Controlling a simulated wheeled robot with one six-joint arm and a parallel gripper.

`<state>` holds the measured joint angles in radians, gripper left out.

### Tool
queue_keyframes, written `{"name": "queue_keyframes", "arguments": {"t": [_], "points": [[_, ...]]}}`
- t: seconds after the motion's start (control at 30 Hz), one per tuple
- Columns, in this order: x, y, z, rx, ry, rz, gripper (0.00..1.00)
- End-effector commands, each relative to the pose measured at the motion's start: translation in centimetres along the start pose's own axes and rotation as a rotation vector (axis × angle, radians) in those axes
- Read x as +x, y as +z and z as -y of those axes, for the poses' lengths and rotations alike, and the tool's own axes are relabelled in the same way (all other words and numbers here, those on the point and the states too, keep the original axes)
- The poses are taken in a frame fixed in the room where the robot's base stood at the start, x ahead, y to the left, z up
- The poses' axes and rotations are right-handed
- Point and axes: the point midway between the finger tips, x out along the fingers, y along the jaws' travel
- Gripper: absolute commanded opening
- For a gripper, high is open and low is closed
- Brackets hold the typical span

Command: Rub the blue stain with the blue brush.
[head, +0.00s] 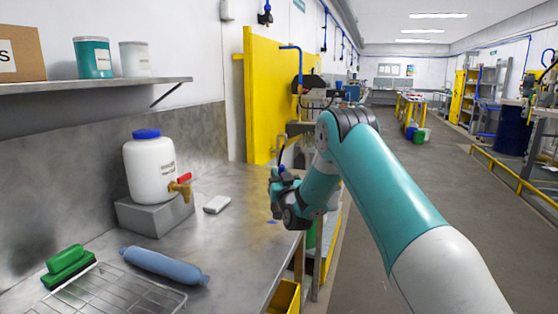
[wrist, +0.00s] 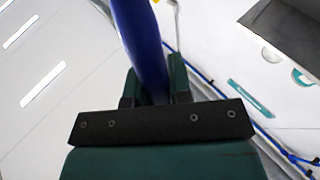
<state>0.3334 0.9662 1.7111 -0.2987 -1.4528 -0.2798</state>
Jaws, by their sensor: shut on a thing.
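My gripper (head: 275,188) is over the right part of the counter in the head view. In the wrist view my gripper (wrist: 153,85) is shut on a blue handle, the blue brush (wrist: 140,35), which runs up out of the picture. The brush's far end is out of view there. In the head view only a small blue bit by the gripper shows, and the bristles cannot be made out. The blue stain (head: 272,222) is a small blue patch on the counter, just below my gripper near the counter's right edge. The gripper looks apart from the counter.
A shelf (head: 110,84) hangs above. The counter around the stain is clear.

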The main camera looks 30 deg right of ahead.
Motion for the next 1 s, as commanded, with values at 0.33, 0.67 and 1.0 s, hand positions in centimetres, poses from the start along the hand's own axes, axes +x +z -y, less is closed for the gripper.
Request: {"name": "queue_keyframes", "arguments": {"t": [0.33, 0.67, 1.0], "points": [[1.1, -3.1, -1.1, -0.005, 0.012, 0.000, 0.00], [1.2, -3.4, -1.3, -0.005, 0.014, 0.000, 0.00], [1.2, -3.2, -1.3, -0.005, 0.013, -0.001, 0.00]]}}
